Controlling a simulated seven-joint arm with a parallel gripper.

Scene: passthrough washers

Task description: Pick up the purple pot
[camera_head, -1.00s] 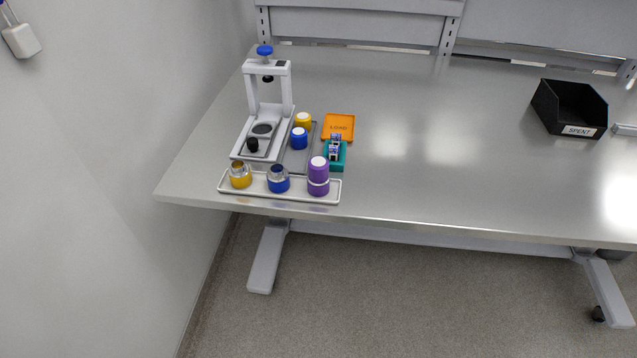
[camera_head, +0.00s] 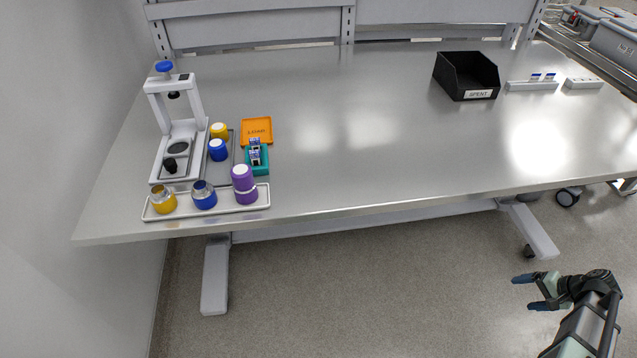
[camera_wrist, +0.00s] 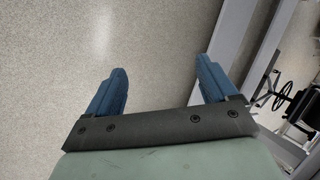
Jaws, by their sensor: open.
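The purple pot (camera_head: 244,184) stands upright at the right end of a white tray (camera_head: 222,209), near the table's front left edge. It has a purple upper part with a pale top and a light band around its middle. My gripper (camera_head: 527,292) is at the lower right of the head view, over the floor in front of the table and far from the pot. Its two blue fingers (camera_wrist: 158,88) are apart and empty in the wrist view, with only floor between them.
A yellow pot (camera_head: 163,202) and a blue pot (camera_head: 204,197) share the tray. Behind are a white press (camera_head: 187,128), yellow and blue capped pots, an orange tray (camera_head: 257,125) and a teal holder (camera_head: 258,166). A black SPENT bin (camera_head: 478,95) stands back right. The table's middle is clear.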

